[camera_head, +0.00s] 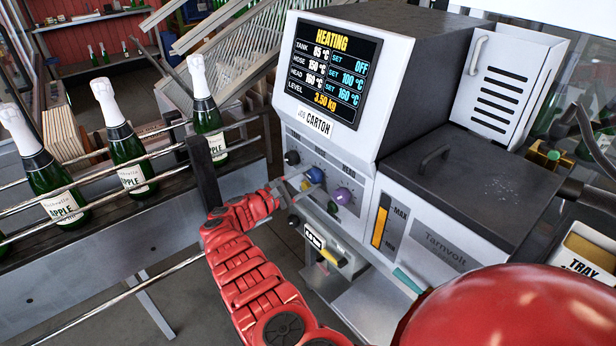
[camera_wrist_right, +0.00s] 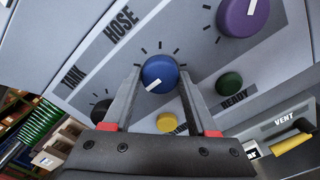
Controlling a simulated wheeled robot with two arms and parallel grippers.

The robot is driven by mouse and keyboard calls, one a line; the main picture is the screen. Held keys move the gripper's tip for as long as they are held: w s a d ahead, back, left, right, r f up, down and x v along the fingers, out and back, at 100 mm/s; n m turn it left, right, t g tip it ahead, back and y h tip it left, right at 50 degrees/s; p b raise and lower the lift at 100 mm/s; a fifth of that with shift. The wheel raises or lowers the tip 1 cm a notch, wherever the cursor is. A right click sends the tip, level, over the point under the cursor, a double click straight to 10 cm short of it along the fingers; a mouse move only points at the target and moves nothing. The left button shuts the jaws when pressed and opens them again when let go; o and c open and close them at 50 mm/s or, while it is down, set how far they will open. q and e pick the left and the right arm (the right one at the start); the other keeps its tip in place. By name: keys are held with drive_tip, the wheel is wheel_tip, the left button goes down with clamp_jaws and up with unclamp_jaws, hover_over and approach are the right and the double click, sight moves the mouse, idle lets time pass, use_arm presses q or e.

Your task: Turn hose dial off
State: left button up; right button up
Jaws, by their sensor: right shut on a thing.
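The hose dial is a blue knob (camera_head: 315,174) in the middle of the machine's control panel, under the HOSE label. In the right wrist view the blue knob (camera_wrist_right: 160,73) sits between my two fingertips, its white mark pointing to the lower left. My right gripper (camera_head: 306,179) is shut on this knob. The display (camera_head: 332,70) reads HEATING, with tank SET OFF, hose 150 °C SET 100 °C, and head SET 160 °C. My left gripper is not in view.
A purple knob (camera_head: 343,196) and a black knob (camera_head: 292,158) flank the blue one. A green READY button (camera_wrist_right: 229,84) and a yellow one (camera_wrist_right: 166,122) lie below. A yellow VENT handle (camera_head: 329,257) is lower. Bottles (camera_head: 129,150) stand on the conveyor at left.

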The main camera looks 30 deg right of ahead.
drive_tip(key=n, duration=0.2)
drive_tip(key=shift+f+n, duration=0.1)
drive_tip(key=shift+n, duration=0.2)
drive_tip(key=shift+n+b, duration=0.6)
drive_tip(key=shift+n, duration=1)
drive_tip(key=o, duration=1.4)
drive_tip(key=shift+c, duration=0.2)
drive_tip(key=shift+a, duration=0.1)
drive_tip(key=s+a+b, duration=0.1)
drive_tip(key=a+b, duration=0.2)
drive_tip(key=a, duration=1.4)
drive_tip(key=shift+s+a, duration=0.15)
drive_tip(key=shift+s, duration=0.05)
